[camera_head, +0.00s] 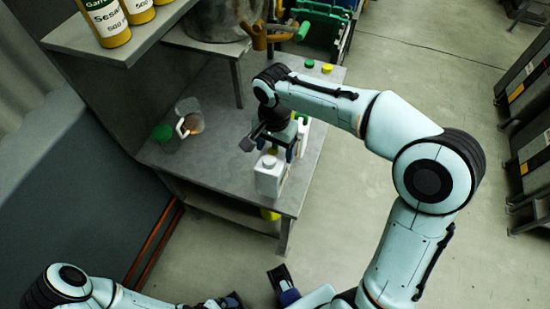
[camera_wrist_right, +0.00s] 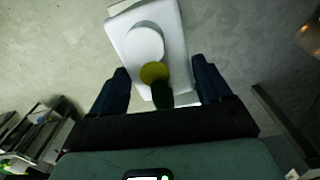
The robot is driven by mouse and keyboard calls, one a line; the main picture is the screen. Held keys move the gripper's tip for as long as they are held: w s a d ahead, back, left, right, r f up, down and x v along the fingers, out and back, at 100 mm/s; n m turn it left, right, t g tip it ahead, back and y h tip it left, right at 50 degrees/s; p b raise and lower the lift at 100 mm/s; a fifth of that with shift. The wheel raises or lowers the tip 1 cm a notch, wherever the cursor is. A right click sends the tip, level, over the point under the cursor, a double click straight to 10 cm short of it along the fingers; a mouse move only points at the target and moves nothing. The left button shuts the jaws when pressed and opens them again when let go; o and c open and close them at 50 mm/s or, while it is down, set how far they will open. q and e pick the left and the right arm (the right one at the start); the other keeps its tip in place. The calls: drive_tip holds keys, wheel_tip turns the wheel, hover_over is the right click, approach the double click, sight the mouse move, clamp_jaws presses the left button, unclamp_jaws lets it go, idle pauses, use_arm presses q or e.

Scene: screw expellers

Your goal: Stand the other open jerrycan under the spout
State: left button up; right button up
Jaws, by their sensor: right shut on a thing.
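A white jerrycan (camera_head: 268,178) stands near the front edge of the grey table. My right gripper (camera_head: 276,148) is at its back upper part and is shut on it. In the right wrist view this white can (camera_wrist_right: 150,35) lies between the two dark fingers (camera_wrist_right: 160,90), with a round yellow part and a dark green part near the grip. Another white jerrycan (camera_head: 303,133) stands just behind, partly hidden by my wrist. An orange-brown spout-like part (camera_head: 264,36) shows at the back by a metal drum. My left gripper (camera_head: 232,300) is at the bottom edge, partly cut off.
A green cap (camera_head: 309,63) and a yellow cap (camera_head: 327,68) lie at the table's back right. Yellow bottles (camera_head: 105,20) stand on the upper shelf. The table's middle left is clear.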

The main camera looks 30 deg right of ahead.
drive_tip(key=shift+f+b, duration=0.35)
drive_tip(key=shift+f, duration=2)
clamp_jaws()
drive_tip(key=shift+f, duration=0.2)
drive_tip(key=o, duration=1.9)
unclamp_jaws()
drive_tip(key=shift+c, duration=0.2)
drive_tip(key=shift+r, duration=0.1)
